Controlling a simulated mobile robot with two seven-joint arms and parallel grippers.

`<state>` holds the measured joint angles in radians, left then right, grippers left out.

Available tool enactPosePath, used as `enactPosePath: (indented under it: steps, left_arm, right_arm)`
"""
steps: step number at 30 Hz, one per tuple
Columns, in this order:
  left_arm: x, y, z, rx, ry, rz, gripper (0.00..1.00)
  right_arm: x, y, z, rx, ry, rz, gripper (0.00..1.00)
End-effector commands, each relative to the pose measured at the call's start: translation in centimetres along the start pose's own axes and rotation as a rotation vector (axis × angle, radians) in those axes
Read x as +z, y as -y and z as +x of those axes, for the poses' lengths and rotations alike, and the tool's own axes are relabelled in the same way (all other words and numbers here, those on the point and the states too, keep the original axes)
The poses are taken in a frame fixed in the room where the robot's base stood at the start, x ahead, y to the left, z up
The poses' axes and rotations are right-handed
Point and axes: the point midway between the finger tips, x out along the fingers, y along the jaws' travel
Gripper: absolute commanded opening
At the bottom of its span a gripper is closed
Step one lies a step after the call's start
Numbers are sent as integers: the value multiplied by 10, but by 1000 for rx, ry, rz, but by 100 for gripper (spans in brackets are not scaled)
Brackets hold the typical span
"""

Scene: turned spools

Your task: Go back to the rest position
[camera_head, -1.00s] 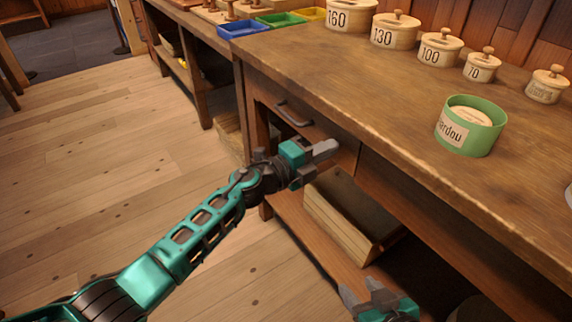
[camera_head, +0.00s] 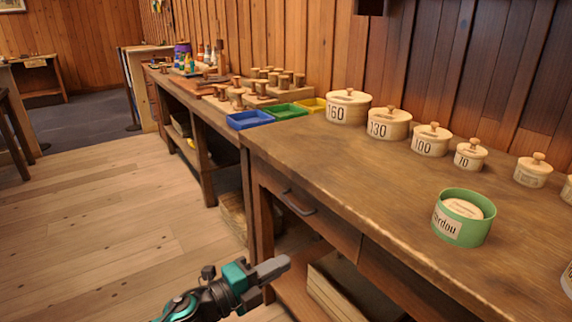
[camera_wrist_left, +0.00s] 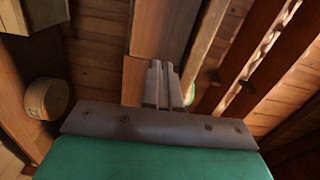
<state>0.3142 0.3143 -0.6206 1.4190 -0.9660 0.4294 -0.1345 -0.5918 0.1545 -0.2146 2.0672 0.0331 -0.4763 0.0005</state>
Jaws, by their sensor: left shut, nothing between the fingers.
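My left gripper (camera_head: 272,268) is at the bottom of the head view, in front of the workbench and below its top. Its grey fingers are together with nothing between them. The same shut fingers show in the left wrist view (camera_wrist_left: 165,85), with dim wooden parts beyond them. My right gripper is not in the head view.
The wooden workbench (camera_head: 330,165) carries several lidded round boxes, one marked 160 (camera_head: 348,107), and a green round container (camera_head: 464,217). Blue (camera_head: 250,120), green (camera_head: 287,111) and yellow (camera_head: 312,105) trays sit farther back. A drawer handle (camera_head: 298,203) faces my left gripper. Open floor (camera_head: 95,220) lies left.

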Motion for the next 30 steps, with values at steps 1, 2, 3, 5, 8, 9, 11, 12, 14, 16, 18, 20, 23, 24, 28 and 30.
enactPosePath:
  steps: [1, 2, 3, 5, 8, 9, 11, 12, 14, 16, 18, 20, 23, 24, 28, 30]
  left_arm:
    - [-4, -2, -4, -19, 33, -63, 0]
    - [-5, -3, -8, -35, 61, -111, 0]
    - [-6, -4, -15, -57, 109, -189, 0]
    - [-7, -8, -29, -92, 199, -332, 0]
    - [-6, -23, -62, -139, 372, -607, 0]
    - [-7, -31, -78, -150, 441, -716, 0]
    - [-10, -44, -101, -159, 541, -874, 0]
    - [-13, -53, -116, -161, 601, -972, 0]
    - [-20, -66, -137, -159, 683, -1108, 0]
    - [-30, -80, -160, -150, 768, -1246, 0]
    - [-42, -92, -181, -138, 840, -1372, 0]
    - [-53, -101, -198, -124, 897, -1471, 0]
    - [-74, -113, -224, -97, 983, -1626, 0]
    - [-78, -106, -229, -94, 1000, -1659, 0]
    - [-75, -80, -231, -100, 1004, -1636, 0]
    - [-75, -69, -234, -102, 1012, -1630, 0]
  right_arm:
    - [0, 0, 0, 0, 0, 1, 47]
    - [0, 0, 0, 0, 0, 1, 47]
    - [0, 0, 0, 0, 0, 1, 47]
    - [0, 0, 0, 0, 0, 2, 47]
    - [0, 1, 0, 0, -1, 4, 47]
    - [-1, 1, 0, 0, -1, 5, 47]
    - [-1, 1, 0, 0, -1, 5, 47]
    - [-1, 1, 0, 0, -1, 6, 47]
    - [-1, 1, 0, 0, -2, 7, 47]
    - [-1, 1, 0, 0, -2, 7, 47]
    - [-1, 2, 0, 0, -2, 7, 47]
    - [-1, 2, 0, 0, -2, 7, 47]
    - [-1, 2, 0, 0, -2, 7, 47]
    - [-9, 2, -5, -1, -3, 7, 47]
    - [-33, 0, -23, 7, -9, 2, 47]
    - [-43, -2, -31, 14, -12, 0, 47]
